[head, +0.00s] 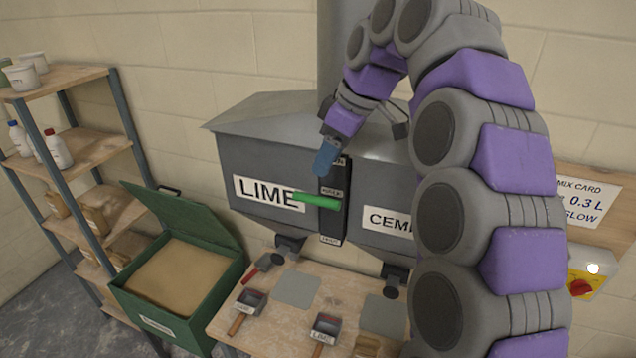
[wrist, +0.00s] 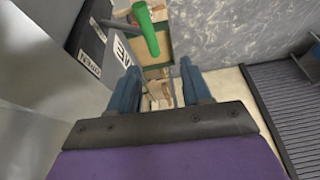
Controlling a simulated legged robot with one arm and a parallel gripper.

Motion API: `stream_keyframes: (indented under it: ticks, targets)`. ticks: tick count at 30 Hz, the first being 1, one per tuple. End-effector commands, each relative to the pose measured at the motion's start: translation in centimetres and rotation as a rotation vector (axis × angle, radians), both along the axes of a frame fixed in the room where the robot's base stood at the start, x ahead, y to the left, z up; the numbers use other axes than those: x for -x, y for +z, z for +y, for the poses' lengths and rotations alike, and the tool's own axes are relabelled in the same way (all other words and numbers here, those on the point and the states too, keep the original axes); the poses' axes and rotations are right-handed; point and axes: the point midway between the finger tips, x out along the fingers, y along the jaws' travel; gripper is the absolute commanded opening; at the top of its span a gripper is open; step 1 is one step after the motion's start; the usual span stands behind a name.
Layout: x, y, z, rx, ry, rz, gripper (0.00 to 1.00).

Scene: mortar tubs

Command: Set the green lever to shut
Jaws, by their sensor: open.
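The green lever (head: 317,201) sticks out roughly level from a dark upright plate (head: 331,222) on the front of the grey hopper, between the LIME and CEMENT sides. The lever stands near the middle label. My gripper (head: 324,165) is just above the lever, blue fingers pointing down, apart from it. In the wrist view, my gripper (wrist: 162,75) is open and empty, with the green lever (wrist: 147,32) beyond the fingertips.
A wooden bench (head: 257,331) with labelled scoops (head: 325,329) stands below the hopper (head: 268,155). A green sand bin (head: 150,314) and a shelf rack (head: 75,147) are at left. A yellow switch box (head: 590,277) with a red knob is at right.

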Motion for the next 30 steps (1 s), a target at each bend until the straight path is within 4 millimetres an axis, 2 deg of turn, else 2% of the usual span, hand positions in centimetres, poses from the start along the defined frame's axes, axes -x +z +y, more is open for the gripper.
stream_keyframes:
  ticks: [1,3,8,15,23,30]
  targets:
    - [-0.7,1.1,0.2,-0.002,0.018,-0.011,0.48]
    - [-1.2,1.9,0.3,-0.004,0.037,-0.029,0.48]
    - [-1.6,1.9,0.5,-0.005,0.057,-0.041,0.48]
    - [-1.9,-1.2,1.5,-0.004,0.058,-0.037,0.48]
    - [-2.1,-3.4,2.5,-0.005,0.057,-0.036,0.48]
    - [-2.6,-6.3,3.6,-0.004,0.056,-0.038,0.48]
